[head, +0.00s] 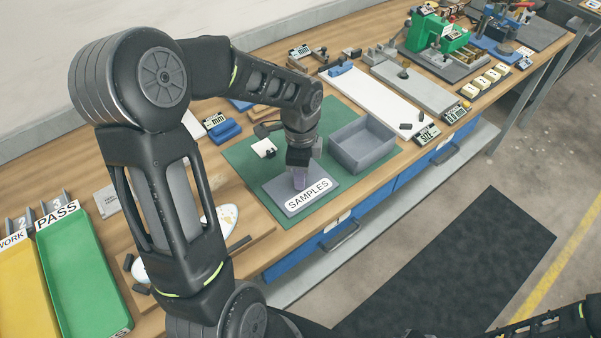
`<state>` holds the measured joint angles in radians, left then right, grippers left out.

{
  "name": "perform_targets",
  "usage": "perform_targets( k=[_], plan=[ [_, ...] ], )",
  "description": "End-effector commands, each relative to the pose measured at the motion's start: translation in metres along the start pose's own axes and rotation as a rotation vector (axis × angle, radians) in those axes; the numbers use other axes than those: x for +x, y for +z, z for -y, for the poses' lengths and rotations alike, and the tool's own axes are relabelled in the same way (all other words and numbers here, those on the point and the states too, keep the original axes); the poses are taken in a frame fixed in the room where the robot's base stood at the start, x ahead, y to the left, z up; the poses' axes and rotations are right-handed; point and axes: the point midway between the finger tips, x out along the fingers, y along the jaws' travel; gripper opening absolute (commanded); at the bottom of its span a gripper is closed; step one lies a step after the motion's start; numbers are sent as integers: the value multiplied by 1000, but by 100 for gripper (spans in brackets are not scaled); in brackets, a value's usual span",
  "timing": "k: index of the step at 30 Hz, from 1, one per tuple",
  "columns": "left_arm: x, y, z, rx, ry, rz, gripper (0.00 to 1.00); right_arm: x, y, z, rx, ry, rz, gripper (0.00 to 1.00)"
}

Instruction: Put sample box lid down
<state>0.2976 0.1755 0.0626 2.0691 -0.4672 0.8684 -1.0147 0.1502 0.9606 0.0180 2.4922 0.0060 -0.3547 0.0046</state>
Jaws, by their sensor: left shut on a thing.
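The sample box lid (286,205) is a flat grey plate with a white SAMPLES label. It is over the front left part of the green mat (240,153) and looks level; I cannot tell whether it touches the mat. My left gripper (299,178) points down and is shut on the purplish grip in the lid's middle. The gripper and wrist hide part of the lid's back edge. The grey sample box (347,161) stands open and looks empty on the mat, right of the lid. Only part of my right arm shows at the bottom right; its gripper is out of view.
A blue block (226,132) is to the left. A long white board (370,95) lies behind the box. A green tray (84,270) marked PASS stands at the left. The bench's front edge is close to the mat.

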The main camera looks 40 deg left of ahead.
Motion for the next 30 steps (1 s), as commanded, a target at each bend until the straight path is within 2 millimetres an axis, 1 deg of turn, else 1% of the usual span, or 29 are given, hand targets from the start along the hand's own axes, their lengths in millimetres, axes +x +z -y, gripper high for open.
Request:
perform_targets(
  k=[5,8,9,17,25,27,30],
  plan=[
    [0,0,0,0,0,0,0,0,0,0,0,0,0,36],
    [3,0,0,0,0,0,0,3,0,-1,0,0,0,36],
    [4,0,0,-1,0,0,21,3,0,-1,-1,-1,-1,36],
    [3,0,0,-1,0,0,42,2,0,0,-1,-1,-1,36],
    [1,0,0,-1,0,0,42,1,0,0,0,-1,-1,36],
    [-2,0,0,-1,-1,0,42,-2,0,1,0,0,0,36],
    [-9,0,1,-2,-3,-1,42,1,0,0,0,0,0,36]
  ],
)
